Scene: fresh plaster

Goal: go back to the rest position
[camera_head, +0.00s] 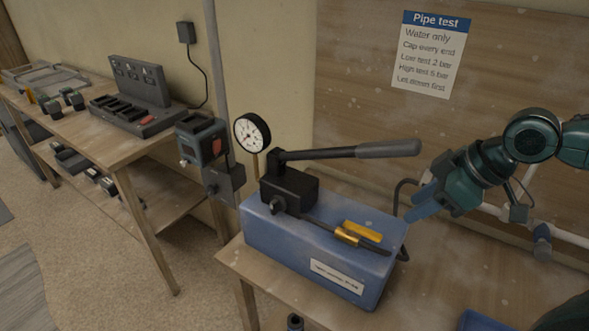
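My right arm comes in from the right edge. Its gripper (412,206) has blue fingers that point left and down, with the tips a little apart and nothing seen between them. It hangs in the air just right of the blue pump box (290,238), below the end of the pump's lever. The pump's lever (350,152) lies nearly level, its grey grip toward the right, and my fingers look clear of it. My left gripper is not in view.
A round gauge (252,133) stands behind the pump box. White pipe (570,237) with a valve runs behind my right gripper. A blue tray (482,322) is at the bottom edge. A long bench (112,150) with a battery charger (137,97) stands left. Open floor lies between.

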